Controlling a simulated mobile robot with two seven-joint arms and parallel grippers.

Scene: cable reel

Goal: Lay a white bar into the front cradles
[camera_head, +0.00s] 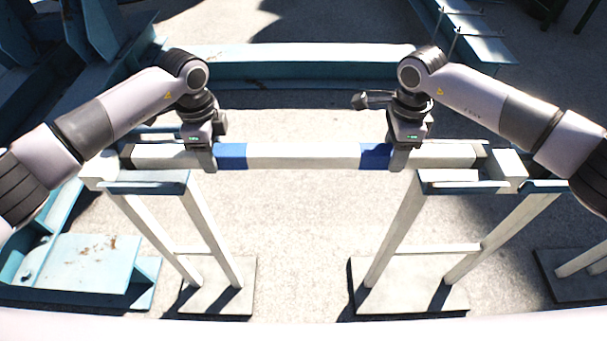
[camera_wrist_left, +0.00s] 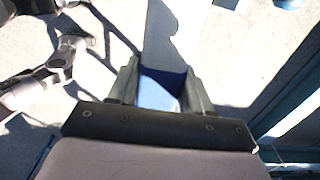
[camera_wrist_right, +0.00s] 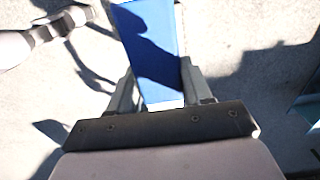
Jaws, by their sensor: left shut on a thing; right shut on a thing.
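The white bar (camera_head: 305,156) with two blue bands (camera_head: 231,156) lies level across the head view, spanning the two front stands. My left gripper (camera_head: 203,157) is shut on the bar beside the left blue band; the left wrist view shows blue (camera_wrist_left: 160,88) between its fingers. My right gripper (camera_head: 399,158) is shut on it beside the right blue band, also blue in the right wrist view (camera_wrist_right: 148,45). The bar's ends are over the left front cradle (camera_head: 145,187) and right front cradle (camera_head: 458,187). I cannot tell whether it touches them.
The stands' white legs rest on foot plates (camera_head: 410,290) on the concrete floor. A blue beam (camera_head: 290,55) runs across behind. Blue steelwork (camera_head: 85,265) lies at the lower left. The floor between the stands is clear.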

